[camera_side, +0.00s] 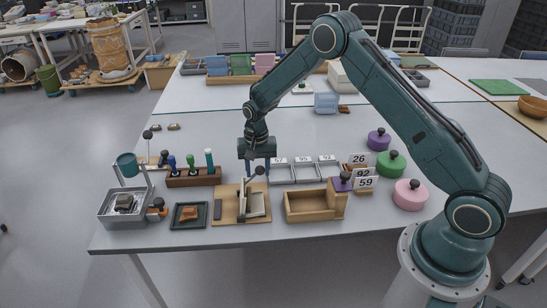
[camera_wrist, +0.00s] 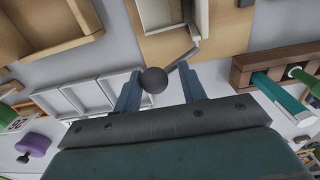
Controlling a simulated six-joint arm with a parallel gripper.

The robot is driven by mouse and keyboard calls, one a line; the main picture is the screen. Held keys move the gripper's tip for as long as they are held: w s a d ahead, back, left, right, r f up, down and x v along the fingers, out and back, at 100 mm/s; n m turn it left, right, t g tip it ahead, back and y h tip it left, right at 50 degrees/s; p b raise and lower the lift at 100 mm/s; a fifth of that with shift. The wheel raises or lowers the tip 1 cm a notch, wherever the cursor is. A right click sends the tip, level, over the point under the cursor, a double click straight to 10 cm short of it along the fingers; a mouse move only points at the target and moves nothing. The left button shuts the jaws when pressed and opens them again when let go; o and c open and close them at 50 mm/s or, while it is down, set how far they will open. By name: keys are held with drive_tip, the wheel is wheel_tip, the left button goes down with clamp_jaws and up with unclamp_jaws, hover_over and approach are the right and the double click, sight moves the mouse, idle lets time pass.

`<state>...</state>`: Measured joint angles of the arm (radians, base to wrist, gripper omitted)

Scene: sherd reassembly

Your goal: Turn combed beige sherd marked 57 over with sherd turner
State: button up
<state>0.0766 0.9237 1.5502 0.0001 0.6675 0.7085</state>
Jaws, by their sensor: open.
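The sherd turner (camera_side: 228,213) is a wooden board with pale hinged plates and a lever ending in a dark ball knob (camera_side: 260,170). In the wrist view the knob (camera_wrist: 154,80) lies between the two blue fingers of my gripper (camera_wrist: 160,74), closer to the left finger. My gripper (camera_side: 257,166) is open, pointing down above the back of the turner. I cannot tell whether the fingers touch the knob. The combed beige sherd marked 57 cannot be made out; the turner's plates (camera_side: 256,204) may hide it. A label that appears to read 57 (camera_side: 280,160) stands at the pale compartment tray.
Left of the turner are a dark tray (camera_side: 177,222) with a brown sherd and a rack of coloured-handled tools (camera_side: 190,179). Right of it is an open wooden box (camera_side: 310,210). The pale compartment tray (camera_side: 305,179) stands behind. Number cards (camera_side: 364,183) and knobbed weights (camera_side: 410,194) are farther right.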

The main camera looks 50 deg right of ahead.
drive_tip(key=shift+s+d+f, duration=0.55)
drive_tip(key=shift+s+f, duration=0.05)
drive_tip(key=shift+f, duration=0.25)
drive_tip(key=shift+s+d+f, duration=0.5)
drive_tip(key=shift+s+f, duration=0.05)
drive_tip(key=shift+f, duration=0.3)
drive_tip(key=shift+r, duration=1.45)
drive_tip(key=shift+w+a+r, duration=0.1)
drive_tip(key=shift+w+r, duration=0.05)
drive_tip(key=shift+r, duration=0.55)
drive_tip(key=shift+w+a+r, duration=0.1)
drive_tip(key=shift+r, duration=0.6)
drive_tip(key=shift+r, duration=0.2)
